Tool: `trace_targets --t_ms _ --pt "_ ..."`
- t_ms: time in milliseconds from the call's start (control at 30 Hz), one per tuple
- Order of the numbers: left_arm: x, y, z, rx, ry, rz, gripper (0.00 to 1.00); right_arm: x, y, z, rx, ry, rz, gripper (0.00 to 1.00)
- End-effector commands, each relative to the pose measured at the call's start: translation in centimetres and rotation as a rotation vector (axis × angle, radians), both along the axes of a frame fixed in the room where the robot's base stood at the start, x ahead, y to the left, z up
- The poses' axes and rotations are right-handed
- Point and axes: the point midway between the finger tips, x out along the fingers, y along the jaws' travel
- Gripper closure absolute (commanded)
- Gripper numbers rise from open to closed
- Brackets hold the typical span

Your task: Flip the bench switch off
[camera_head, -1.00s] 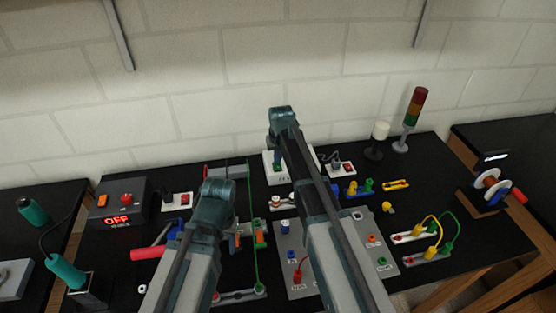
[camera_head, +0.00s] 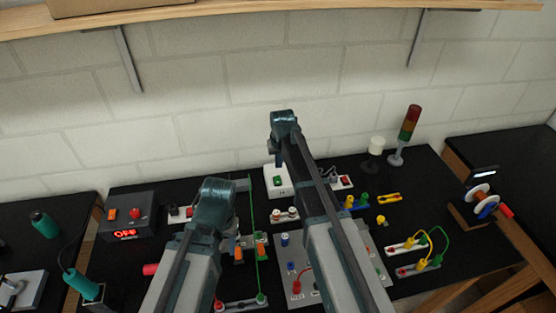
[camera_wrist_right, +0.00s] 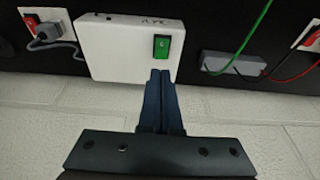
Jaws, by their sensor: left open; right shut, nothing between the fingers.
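The bench switch is a green rocker (camera_wrist_right: 161,47) on the front of a white box (camera_wrist_right: 115,50) in the right wrist view. In the head view the white box (camera_head: 270,188) stands at the back of the black bench, its green rocker (camera_head: 278,181) facing up. My right gripper (camera_wrist_right: 160,74) is shut and empty, its tips just short of the rocker's lower edge in the wrist picture; I cannot tell if they touch. In the head view the right gripper (camera_head: 277,154) hangs above the box.
Socket plates with red switches (camera_head: 342,182) flank the box. A dark unit with a lit OFF display (camera_head: 125,234) is at the left. A shelf (camera_head: 200,14) is above.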

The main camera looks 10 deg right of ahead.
Motion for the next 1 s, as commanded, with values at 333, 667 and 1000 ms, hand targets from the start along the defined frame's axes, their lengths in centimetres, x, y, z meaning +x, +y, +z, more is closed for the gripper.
trace_targets --t_ms 333,667,1000 --pt "0.0 0.0 5.2 -0.001 0.001 0.007 0.5 -2.4 0.0 5.2 0.0 0.0 0.0 1.0" --pt "0.0 0.0 5.4 -0.001 0.001 0.006 0.5 -2.6 0.0 5.4 0.0 0.0 0.0 1.0" --pt "0.0 0.0 0.8 -0.001 0.001 0.003 0.5 -9.8 4.0 0.6 -0.028 0.069 0.087 1.0"
